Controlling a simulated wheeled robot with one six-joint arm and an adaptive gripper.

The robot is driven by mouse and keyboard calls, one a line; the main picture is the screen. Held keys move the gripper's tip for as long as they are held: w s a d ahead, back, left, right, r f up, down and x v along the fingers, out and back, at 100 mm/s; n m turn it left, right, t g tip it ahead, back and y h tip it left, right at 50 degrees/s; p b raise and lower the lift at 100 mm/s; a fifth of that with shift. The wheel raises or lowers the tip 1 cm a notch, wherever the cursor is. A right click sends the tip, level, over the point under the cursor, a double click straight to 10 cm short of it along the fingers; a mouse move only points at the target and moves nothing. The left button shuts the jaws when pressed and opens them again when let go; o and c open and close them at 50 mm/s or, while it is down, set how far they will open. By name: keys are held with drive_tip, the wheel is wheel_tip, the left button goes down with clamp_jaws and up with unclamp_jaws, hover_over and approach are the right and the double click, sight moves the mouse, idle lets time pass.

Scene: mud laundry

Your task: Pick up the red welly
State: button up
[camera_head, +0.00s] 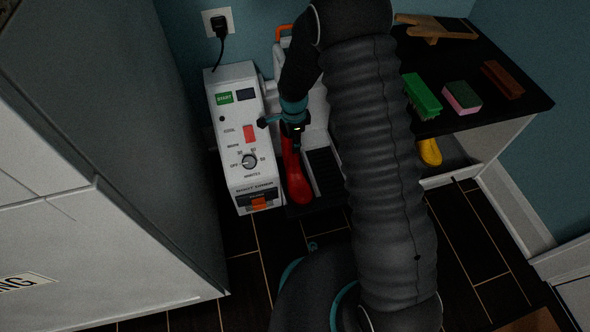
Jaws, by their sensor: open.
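The red welly (296,178) stands in front of the back wall, just right of a white machine, with its toe toward me. My gripper (291,140) is open above the upper part of the welly, pointing down. The gripper and my arm hide the welly's top. I cannot tell whether the fingers touch it.
The white boot dryer box (250,187) with a dial and buttons stands close on the left. A dark ribbed tray (325,172) lies right of the welly. A dark bench top (468,117) holds a green brush (421,97) and a sponge (461,97). A yellow welly (430,152) is below.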

drive_tip(key=shift+f, duration=0.9)
clamp_jaws()
drive_tip(key=shift+r, duration=0.1)
